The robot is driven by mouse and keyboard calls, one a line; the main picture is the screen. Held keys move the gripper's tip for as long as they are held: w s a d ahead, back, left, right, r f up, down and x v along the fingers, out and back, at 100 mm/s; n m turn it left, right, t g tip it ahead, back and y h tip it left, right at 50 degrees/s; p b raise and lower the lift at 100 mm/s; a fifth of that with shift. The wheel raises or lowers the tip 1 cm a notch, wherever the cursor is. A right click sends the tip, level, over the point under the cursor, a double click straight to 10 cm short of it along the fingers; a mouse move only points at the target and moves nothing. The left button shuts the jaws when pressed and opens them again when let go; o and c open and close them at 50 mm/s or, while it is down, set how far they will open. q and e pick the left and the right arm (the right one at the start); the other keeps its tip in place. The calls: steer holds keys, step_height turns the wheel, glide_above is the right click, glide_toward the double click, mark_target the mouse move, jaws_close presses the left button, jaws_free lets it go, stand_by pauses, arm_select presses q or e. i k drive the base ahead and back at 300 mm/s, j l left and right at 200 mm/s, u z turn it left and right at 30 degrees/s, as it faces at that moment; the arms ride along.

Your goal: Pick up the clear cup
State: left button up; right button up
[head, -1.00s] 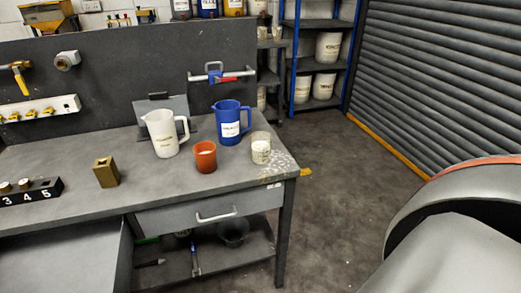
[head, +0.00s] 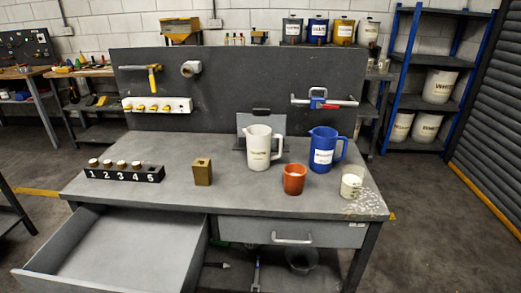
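The clear cup (head: 351,181) stands upright near the right end of the grey workbench (head: 240,193). It has a pale label and whitish contents, and white specks lie on the bench top beside it. A blue labelled pitcher (head: 322,150) stands just behind it to the left. An orange cup (head: 294,179) stands to its left, apart from it. Neither of my grippers shows in the head view.
A white pitcher (head: 259,148), a brass block (head: 202,171) and a numbered black rack (head: 124,173) also stand on the bench. An open drawer (head: 110,250) juts out at front left. Blue shelving (head: 394,85) stands back right. Floor at right is clear.

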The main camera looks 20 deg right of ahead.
mark_target(351, 183)
steer(key=k+l+u, duration=0.1)
steer(key=l, duration=0.25)
steer(key=k+l+u, duration=0.1)
steer(key=l, duration=0.3)
steer(key=k+l+u, duration=0.1)
steer(key=l, duration=0.25)
steer(key=k+l+u, duration=0.1)
steer(key=i, duration=0.25)
